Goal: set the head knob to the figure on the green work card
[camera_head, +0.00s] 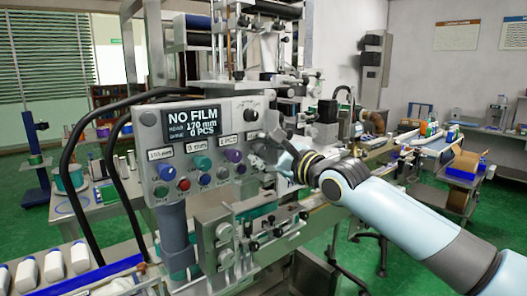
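The grey control panel (208,140) stands in the middle left. Its dark display (192,122) reads "NO FILM", "170 mm" and "0 PCS". Below are a blue knob (167,173), a teal knob (202,163) and a purple knob (234,156), each under a small white label; the left label seems to read 150 mm. I cannot tell for sure which is the head knob. My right gripper (264,150) is at the panel's right edge, beside the purple knob. Its fingers are small and blend into the machine. I cannot make out the green work card. My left gripper is out of view.
Several push buttons, one red (184,184), sit low on the panel. A black selector (250,115) is at its upper right. Black cables loop on the left. A conveyor (335,207) runs behind my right arm.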

